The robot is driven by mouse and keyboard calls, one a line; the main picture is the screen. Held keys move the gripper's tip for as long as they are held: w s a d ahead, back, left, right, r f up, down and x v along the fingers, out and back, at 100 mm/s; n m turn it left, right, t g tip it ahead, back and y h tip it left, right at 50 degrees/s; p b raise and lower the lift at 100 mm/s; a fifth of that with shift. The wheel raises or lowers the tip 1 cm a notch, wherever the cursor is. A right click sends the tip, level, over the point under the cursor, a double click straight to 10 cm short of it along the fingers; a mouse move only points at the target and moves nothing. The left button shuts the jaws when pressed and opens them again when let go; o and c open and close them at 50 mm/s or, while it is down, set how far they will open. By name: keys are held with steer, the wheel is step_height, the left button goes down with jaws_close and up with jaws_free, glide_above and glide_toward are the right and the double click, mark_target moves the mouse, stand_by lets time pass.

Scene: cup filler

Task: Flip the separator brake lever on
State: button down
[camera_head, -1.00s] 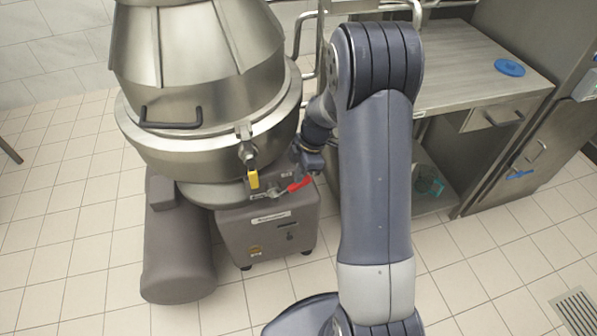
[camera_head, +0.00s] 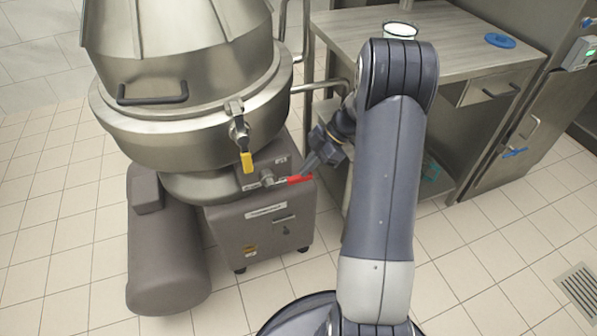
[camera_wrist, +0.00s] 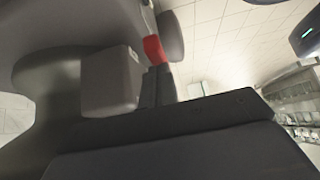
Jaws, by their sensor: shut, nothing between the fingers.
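The separator is a large steel bowl (camera_head: 215,115) on a grey-brown base (camera_head: 262,225). Its brake lever has a red handle (camera_head: 300,180), which sticks out to the right from the top of the base. My gripper (camera_head: 308,168) is shut and empty. It comes from the upper right with its fingertips at the red handle. In the wrist view the red handle (camera_wrist: 153,48) lies right at the tips of the closed fingers (camera_wrist: 158,84). I cannot tell whether they touch.
A grey motor housing (camera_head: 165,250) stands at the left. A steel table (camera_head: 440,50) with a cup (camera_head: 400,30) and a blue lid (camera_head: 500,40) is at the right. The tiled floor in front is clear.

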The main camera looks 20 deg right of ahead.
mark_target(310, 173)
steer(key=f+b, duration=0.1)
steer(key=f, duration=0.1)
steer(key=f+b, duration=0.2)
steer(key=shift+d, duration=0.4)
steer(key=shift+a+f+b, duration=0.1)
steer(key=shift+f+b, duration=0.75)
steer(key=shift+b, duration=0.25)
steer(key=shift+f, duration=0.2)
steer(key=shift+s+f, duration=0.15)
steer(key=shift+f, duration=0.1)
steer(key=shift+a, duration=0.1)
step_height(310, 173, up, 11)
steer(key=p, duration=0.3)
steer(key=shift+f, duration=0.15)
